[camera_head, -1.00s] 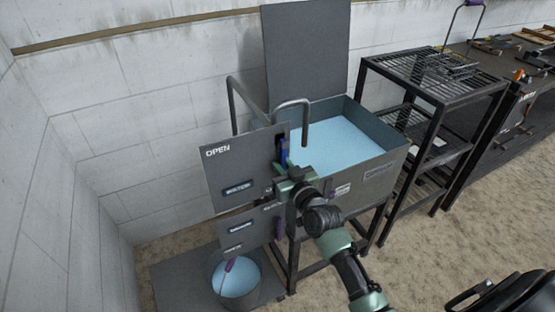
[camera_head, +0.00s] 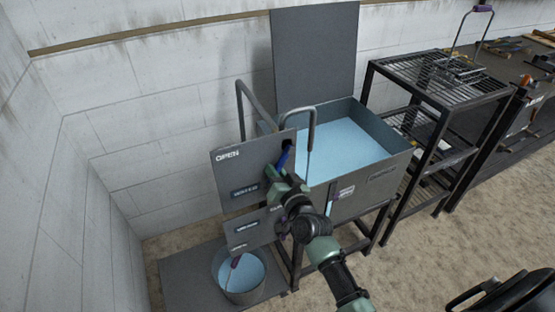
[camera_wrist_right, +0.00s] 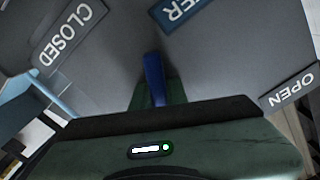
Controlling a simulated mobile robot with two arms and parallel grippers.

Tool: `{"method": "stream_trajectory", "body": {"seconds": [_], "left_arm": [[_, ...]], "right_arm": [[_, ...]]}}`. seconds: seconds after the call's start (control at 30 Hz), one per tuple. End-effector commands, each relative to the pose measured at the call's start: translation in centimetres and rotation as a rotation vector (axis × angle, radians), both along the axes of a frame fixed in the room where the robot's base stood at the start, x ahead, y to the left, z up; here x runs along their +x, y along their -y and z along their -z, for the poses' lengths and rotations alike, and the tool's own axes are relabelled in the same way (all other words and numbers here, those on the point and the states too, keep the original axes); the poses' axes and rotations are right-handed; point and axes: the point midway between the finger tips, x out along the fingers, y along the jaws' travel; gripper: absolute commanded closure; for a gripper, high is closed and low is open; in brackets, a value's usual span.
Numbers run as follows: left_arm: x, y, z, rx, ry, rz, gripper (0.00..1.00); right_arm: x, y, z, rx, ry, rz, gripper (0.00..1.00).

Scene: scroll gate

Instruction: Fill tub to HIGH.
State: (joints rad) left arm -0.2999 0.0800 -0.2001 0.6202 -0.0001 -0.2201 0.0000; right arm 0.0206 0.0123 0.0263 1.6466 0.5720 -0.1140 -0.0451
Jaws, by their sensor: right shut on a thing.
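The tub (camera_head: 385,176) is a grey open basin on a dark stand, with light blue water (camera_head: 345,142) below its rim. A grey panel (camera_head: 228,180) marked OPEN stands left of the tub. My right gripper (camera_head: 279,183) is shut on the blue lever (camera_head: 285,157) at the panel's right edge. In the right wrist view the blue lever (camera_wrist_right: 154,78) points between the OPEN label (camera_wrist_right: 291,90) and the CLOSED label (camera_wrist_right: 68,35). My left gripper is not in view.
A bucket (camera_head: 226,290) of blue water stands on a dark floor mat (camera_head: 183,270) below the panel. A raised grey board (camera_head: 315,50) stands behind the tub. A wire shelf rack (camera_head: 440,75) is at right, with a cluttered bench beyond.

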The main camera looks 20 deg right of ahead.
Motion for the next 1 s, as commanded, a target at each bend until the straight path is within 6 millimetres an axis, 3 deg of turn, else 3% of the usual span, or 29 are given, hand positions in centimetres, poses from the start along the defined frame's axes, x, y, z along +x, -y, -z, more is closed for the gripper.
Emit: {"method": "stream_trajectory", "body": {"seconds": [0.1, 0.5, 1.0], "left_arm": [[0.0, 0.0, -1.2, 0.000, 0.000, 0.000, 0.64], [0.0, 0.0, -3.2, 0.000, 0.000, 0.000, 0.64], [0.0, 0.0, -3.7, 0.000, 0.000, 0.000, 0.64]], "right_arm": [[0.0, -0.8, -0.7, 0.108, -0.007, -0.001, 1.00], [-0.1, -2.4, -2.1, 0.375, -0.015, -0.001, 1.00], [-0.1, -2.8, -2.5, 0.465, -0.017, 0.000, 1.00]]}}
